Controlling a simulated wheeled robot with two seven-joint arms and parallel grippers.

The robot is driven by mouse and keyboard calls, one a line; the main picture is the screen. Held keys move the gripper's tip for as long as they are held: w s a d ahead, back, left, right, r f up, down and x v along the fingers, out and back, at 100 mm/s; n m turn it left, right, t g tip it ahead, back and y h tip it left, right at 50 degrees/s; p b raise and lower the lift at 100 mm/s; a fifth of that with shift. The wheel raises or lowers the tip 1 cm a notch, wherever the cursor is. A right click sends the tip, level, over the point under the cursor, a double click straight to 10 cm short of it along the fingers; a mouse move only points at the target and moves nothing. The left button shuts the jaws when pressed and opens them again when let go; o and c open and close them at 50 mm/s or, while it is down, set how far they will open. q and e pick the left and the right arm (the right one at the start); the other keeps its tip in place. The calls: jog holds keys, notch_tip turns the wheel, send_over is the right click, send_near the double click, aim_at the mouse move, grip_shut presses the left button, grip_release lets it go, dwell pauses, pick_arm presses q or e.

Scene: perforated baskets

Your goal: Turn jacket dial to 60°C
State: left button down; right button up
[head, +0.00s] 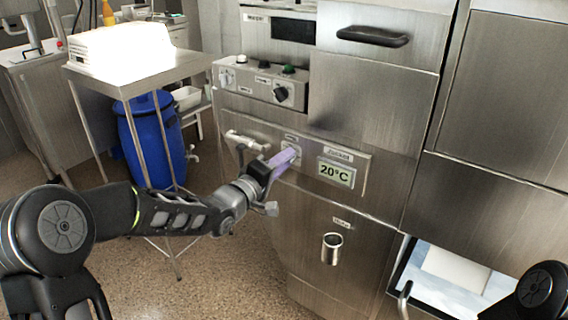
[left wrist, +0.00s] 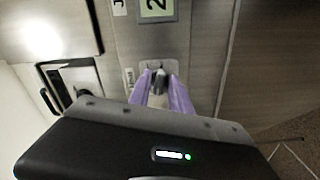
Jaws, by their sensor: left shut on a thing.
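The jacket panel on the steel machine has a display (head: 336,172) reading 20°C, and part of it also shows in the left wrist view (left wrist: 156,8). The small dark dial (left wrist: 159,82) sits on a pale plate beside the display. My left gripper (head: 287,158) reaches the panel from the left, just left of the display. In the left wrist view its purple fingers (left wrist: 162,92) are on either side of the dial and shut on it. In the head view the fingers hide most of the dial. My right gripper is not in view.
Above is a control box (head: 262,84) with a black knob and buttons. A pipe-like handle (head: 245,141) juts out left of the jacket panel. A round metal spout (head: 331,248) is below. A steel table (head: 130,80) and blue barrel (head: 150,140) stand left.

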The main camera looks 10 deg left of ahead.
pick_arm(q)
jog(key=shift+a+f+m+b, duration=0.1)
jog(key=shift+m+b, duration=2.45)
jog(key=shift+m, duration=1.1)
jog(key=shift+a+f+m+b, duration=0.1)
jog(key=shift+m+b, duration=2.45)
jog(key=shift+m, duration=1.1)
jog(key=c, duration=1.5)
grip_release()
jog(key=shift+o, duration=0.2)
